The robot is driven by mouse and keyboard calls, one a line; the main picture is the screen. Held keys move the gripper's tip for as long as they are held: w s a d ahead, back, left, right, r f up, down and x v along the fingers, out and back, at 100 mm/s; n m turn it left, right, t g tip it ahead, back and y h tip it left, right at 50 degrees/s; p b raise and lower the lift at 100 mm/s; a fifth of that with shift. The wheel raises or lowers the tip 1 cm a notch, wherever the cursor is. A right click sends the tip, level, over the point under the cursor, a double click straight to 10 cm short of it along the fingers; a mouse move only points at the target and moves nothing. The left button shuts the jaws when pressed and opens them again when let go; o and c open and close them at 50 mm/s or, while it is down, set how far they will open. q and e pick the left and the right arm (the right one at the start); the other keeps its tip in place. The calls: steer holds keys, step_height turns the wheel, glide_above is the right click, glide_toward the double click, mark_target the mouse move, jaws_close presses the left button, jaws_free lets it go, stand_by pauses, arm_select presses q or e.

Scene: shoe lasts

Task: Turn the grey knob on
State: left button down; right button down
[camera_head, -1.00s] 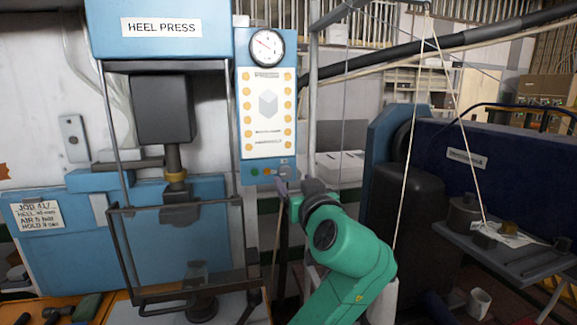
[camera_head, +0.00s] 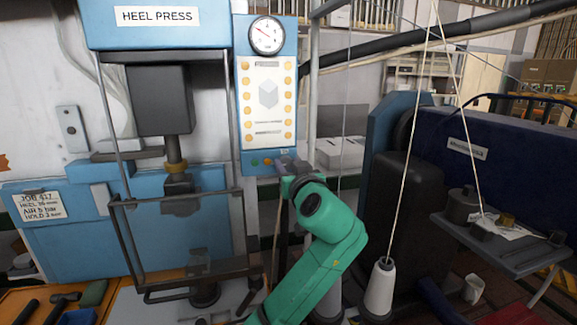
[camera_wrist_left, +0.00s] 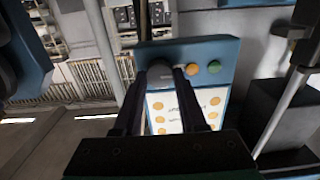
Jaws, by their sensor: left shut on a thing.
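The blue control panel (camera_head: 241,130) carries a row of controls along its lower edge. The grey knob (camera_wrist_left: 160,72) sits in that row, beside an orange button (camera_wrist_left: 192,69) and a green button (camera_wrist_left: 214,67). My left gripper (camera_head: 286,170) is at the panel's lower right corner, its fingers hiding most of the knob in the head view. In the left wrist view, the left gripper (camera_wrist_left: 162,80) is shut on the knob, with one finger on each side. The knob's pointer direction cannot be made out. My right gripper is in neither view.
The heel press (camera_head: 160,100) with its wire guard (camera_head: 180,240) stands left of the panel. A grey post (camera_head: 313,100) rises just right of it. A thread cone (camera_head: 380,290) and a dark machine (camera_head: 405,210) stand at right. A tool bench (camera_head: 20,300) is at lower left.

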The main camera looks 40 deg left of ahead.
arm_select(q)
steer(key=shift+m, duration=0.3)
steer(key=m, duration=0.3)
steer(key=shift+p, duration=0.3)
steer(key=m+p, duration=0.1)
steer(key=m, duration=0.4)
steer(key=shift+w+r, duration=0.1)
steer(key=m+p, duration=0.3)
steer(key=m, duration=0.1)
steer(key=shift+d+m, duration=0.1)
steer(key=shift+m, duration=0.2)
steer(key=m+p, duration=0.2)
steer(key=m, duration=0.1)
steer(key=shift+m, duration=0.3)
steer(key=shift+f+m+p, duration=0.2)
steer(key=shift+m+p, duration=0.3)
steer(key=shift+p, duration=0.1)
steer(key=shift+f, duration=0.1)
